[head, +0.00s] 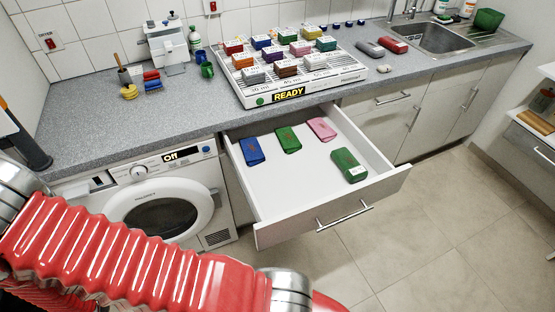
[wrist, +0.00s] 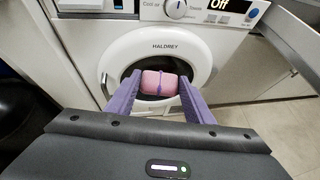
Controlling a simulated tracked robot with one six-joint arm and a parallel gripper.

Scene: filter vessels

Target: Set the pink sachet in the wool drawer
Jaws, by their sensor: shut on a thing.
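My gripper (wrist: 160,90) shows in the wrist view, its two purple fingers shut on a pink sachet (wrist: 158,83) with a purple band around it. It holds the sachet in front of the washing machine's round door. In the head view my gripper and this sachet are out of sight. An open white drawer (head: 293,200) stands out from under the counter. In it lie a blue sachet (head: 251,151), a green one (head: 288,139), another pink one (head: 321,129) and a larger green packet (head: 348,165). I cannot read a wool label on it.
The washing machine (head: 160,195), reading "Off", stands left of the drawer. A rack marked "READY" (head: 300,85) with several coloured blocks is on the counter. The drawer's front and left middle are bare. Red and grey packets (head: 392,45) lie near the sink.

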